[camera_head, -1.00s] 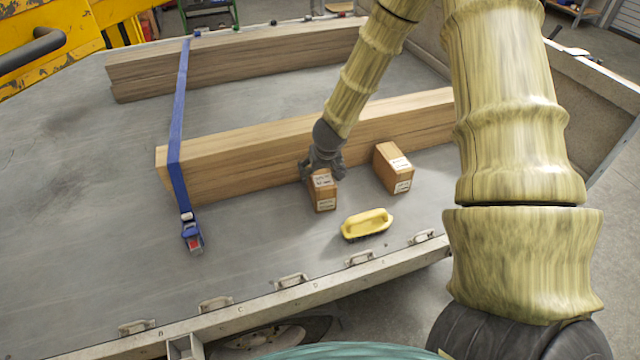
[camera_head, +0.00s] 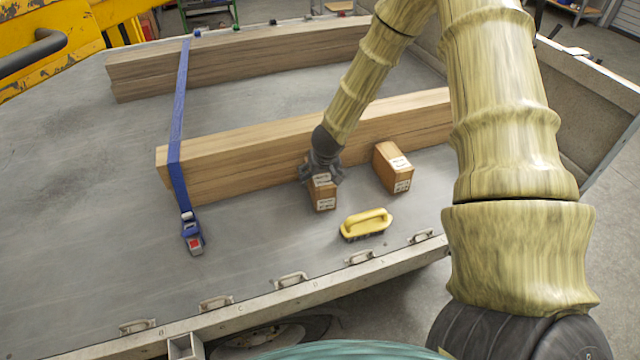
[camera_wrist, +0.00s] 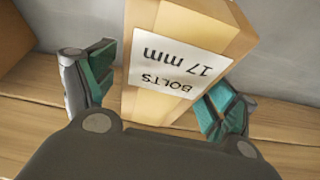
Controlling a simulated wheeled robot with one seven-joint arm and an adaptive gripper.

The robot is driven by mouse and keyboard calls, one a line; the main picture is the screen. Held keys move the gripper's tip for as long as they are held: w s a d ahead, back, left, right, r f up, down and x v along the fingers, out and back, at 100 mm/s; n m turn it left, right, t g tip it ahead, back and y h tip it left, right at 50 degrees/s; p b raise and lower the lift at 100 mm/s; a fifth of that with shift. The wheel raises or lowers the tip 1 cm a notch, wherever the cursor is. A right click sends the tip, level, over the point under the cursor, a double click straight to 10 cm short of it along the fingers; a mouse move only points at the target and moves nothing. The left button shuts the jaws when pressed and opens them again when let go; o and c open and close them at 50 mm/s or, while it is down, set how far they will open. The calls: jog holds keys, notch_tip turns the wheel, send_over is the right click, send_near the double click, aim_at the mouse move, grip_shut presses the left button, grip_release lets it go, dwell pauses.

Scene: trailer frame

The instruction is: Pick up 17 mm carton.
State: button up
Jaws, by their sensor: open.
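The 17 mm carton (camera_wrist: 186,62) is a small brown box with a white label that reads "BOLTS 17 mm", upside down in the wrist view. In the head view this carton (camera_head: 322,199) stands on the trailer bed in front of the nearer timber beam. My gripper (camera_wrist: 155,95) is open, with one green-padded finger on each side of the carton. A gap shows on the left side; I cannot tell whether the right finger touches. In the head view my gripper (camera_head: 320,172) is right over the carton's back end and hides part of its top.
A second similar carton (camera_head: 392,167) stands to the right, its label unreadable. A yellow-handled brush (camera_head: 366,223) lies in front. The nearer timber beam (camera_head: 250,155) runs close behind the cartons, with a blue strap (camera_head: 180,120) over it. The bed is clear at left.

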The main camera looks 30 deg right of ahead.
jog(key=shift+f, duration=0.1)
jog(key=shift+c, duration=0.4)
jog(key=c, duration=1.3)
jog(key=shift+c, duration=1)
jog(key=shift+w, duration=0.1)
